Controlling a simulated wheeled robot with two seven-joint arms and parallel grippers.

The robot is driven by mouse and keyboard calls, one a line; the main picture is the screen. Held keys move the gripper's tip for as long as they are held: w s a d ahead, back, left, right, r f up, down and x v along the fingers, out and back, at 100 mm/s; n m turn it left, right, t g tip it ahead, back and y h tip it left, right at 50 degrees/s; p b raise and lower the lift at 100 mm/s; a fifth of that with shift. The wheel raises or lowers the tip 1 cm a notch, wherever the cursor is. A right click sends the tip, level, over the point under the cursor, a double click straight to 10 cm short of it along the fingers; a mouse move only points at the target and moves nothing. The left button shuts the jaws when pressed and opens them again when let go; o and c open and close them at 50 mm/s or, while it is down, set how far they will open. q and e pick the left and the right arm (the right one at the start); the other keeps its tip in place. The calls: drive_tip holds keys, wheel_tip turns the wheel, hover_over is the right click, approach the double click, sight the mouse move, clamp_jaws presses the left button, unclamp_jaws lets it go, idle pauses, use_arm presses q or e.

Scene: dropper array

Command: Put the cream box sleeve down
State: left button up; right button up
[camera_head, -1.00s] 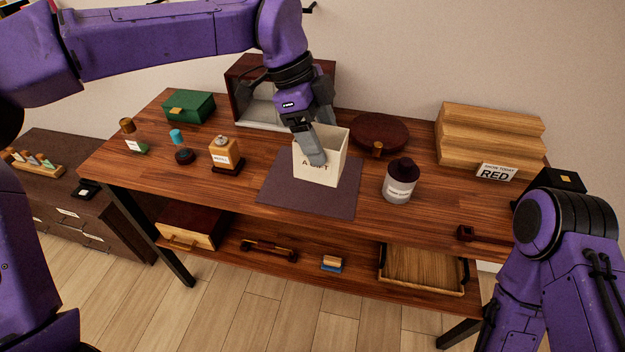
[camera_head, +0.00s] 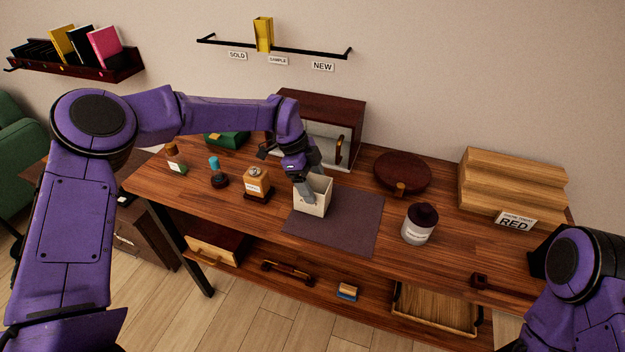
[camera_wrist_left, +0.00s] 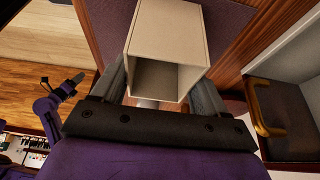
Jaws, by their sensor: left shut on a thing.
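The cream box sleeve (camera_head: 312,199) is upright, over the left part of the dark mat (camera_head: 350,226) on the wooden table. I cannot tell whether its bottom touches the mat. My left gripper (camera_head: 306,190) reaches down to the sleeve from above and is shut on it. In the left wrist view the sleeve (camera_wrist_left: 172,32) sits between the two grey fingers, with an open end facing the camera. A small purple arm with a grey fingertip, likely my right gripper (camera_wrist_left: 70,88), shows at the left of that view; its jaw state is unclear.
A wooden dispenser block (camera_head: 257,184) stands left of the sleeve. A dark red cabinet (camera_head: 322,104) stands behind it. A white jar with a dark lid (camera_head: 419,225) stands right of the mat. The mat's right part is clear. Wooden steps (camera_head: 512,185) stand at the right.

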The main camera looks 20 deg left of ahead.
use_arm(q)
drive_tip(key=shift+f, duration=0.35)
drive_tip(key=o, duration=1.1)
drive_tip(key=shift+r, duration=0.1)
drive_tip(key=shift+w+a+r, duration=0.1)
drive_tip(key=shift+a+r, duration=0.1)
drive_tip(key=shift+r, duration=0.15)
drive_tip(key=b+v, duration=0.2)
drive_tip(key=v, duration=0.9)
